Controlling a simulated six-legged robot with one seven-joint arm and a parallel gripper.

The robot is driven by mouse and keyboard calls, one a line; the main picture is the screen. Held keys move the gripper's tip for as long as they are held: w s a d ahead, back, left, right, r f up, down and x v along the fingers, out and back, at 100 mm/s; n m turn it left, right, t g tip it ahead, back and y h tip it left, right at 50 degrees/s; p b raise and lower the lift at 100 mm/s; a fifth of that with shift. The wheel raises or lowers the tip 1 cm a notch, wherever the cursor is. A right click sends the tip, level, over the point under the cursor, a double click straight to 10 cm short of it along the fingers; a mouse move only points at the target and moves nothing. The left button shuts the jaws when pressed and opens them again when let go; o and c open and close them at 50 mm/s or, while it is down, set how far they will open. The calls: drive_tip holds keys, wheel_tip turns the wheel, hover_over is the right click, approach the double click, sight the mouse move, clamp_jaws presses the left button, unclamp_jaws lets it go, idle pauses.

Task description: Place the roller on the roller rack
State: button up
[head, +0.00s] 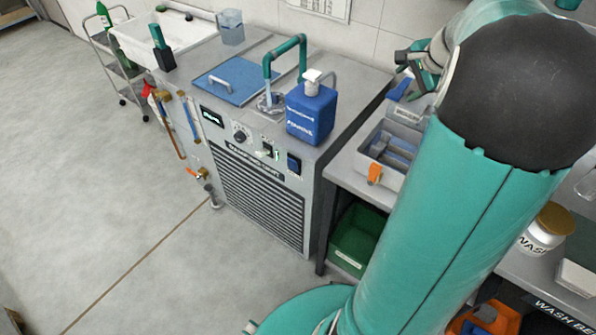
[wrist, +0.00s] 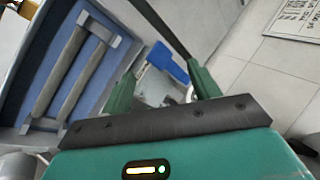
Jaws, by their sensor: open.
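My gripper (head: 406,63) is at the upper right in the head view, above the bench beside the grey machine. In the wrist view its two green fingers (wrist: 160,76) stand wide apart, with nothing held between them. A blue part (wrist: 165,62) and a pale grey body show beyond the fingers; I cannot tell whether this is the roller. A blue-lined tray (wrist: 20,112) with a grey frame of parallel bars lies left of the fingers. I cannot tell for sure whether this frame is the roller rack. My arm hides part of the bench.
A grey machine (head: 262,195) carries a blue pump bottle (head: 311,115), a teal pipe and a blue lid (head: 240,80). A grey tray (head: 377,170) with an orange clip sits on the bench. A green bin (head: 358,238) is below.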

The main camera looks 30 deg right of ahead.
drive_tip(key=s+a+r+n+y, duration=0.15)
drive_tip(key=a+n, duration=0.35)
drive_tip(key=a, duration=0.7)
drive_tip(key=s+a+r+n+h, duration=0.1)
drive_tip(key=a+r+n, duration=0.25)
drive_tip(key=a, duration=0.85)
drive_tip(key=s+a+f+n, duration=0.3)
drive_tip(key=s+a+n, duration=0.7)
drive_tip(key=a, duration=0.5)
drive_tip(key=shift+s+f+n+g+y, duration=0.35)
drive_tip(key=shift+s+g, duration=0.05)
drive_tip(key=shift+s, duration=0.55)
